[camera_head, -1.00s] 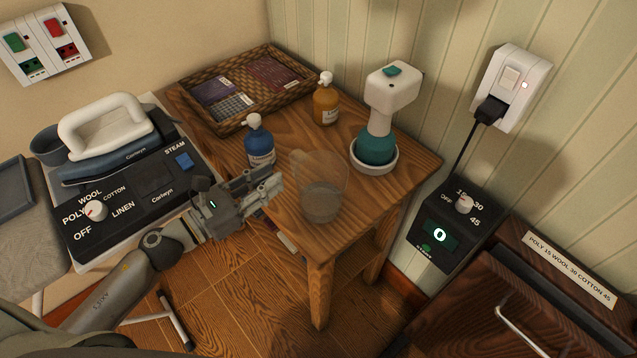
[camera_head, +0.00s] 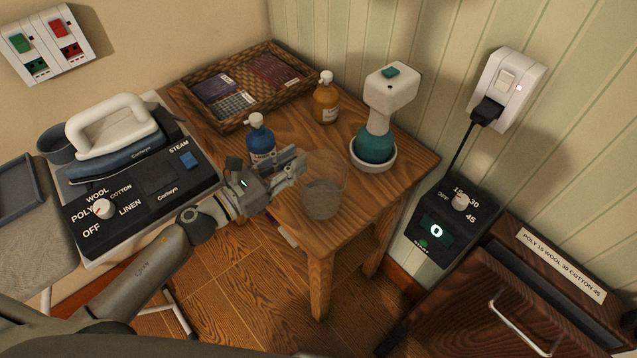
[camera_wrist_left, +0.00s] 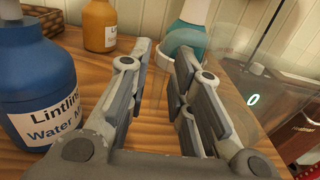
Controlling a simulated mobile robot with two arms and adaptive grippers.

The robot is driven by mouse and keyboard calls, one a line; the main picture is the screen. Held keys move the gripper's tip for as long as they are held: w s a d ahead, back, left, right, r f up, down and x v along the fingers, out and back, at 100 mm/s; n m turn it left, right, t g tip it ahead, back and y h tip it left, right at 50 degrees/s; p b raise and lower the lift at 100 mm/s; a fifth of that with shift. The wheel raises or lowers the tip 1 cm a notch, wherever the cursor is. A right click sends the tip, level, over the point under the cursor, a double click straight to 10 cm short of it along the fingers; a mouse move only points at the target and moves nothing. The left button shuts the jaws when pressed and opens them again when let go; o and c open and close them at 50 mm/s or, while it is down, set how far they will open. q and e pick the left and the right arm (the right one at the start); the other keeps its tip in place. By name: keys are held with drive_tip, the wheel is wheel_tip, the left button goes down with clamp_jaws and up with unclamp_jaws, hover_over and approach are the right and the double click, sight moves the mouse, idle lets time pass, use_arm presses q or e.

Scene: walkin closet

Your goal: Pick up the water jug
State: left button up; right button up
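The water jug (camera_head: 322,190) is a clear, see-through vessel with some liquid low in it, upright near the front corner of the small wooden table. My left gripper (camera_head: 299,166) is at the jug's left side, its fingers pointing toward it. In the left wrist view my left gripper (camera_wrist_left: 160,62) has its two fingers apart, with nothing solid seen between them. The jug's faint outline (camera_wrist_left: 240,75) shows there to the right, overlapping the right finger. I cannot tell whether they touch. My right gripper is not in view.
A blue bottle (camera_head: 261,141) stands close behind my left gripper. An amber bottle (camera_head: 325,103), a teal-and-white sprayer (camera_head: 376,146) in a white dish and a wicker tray (camera_head: 228,125) are further back on the wooden table (camera_head: 300,112). An ironing station (camera_head: 140,195) is at left.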

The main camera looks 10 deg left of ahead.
use_arm(q)
clamp_jaws()
drive_tip(key=shift+r, duration=0.2)
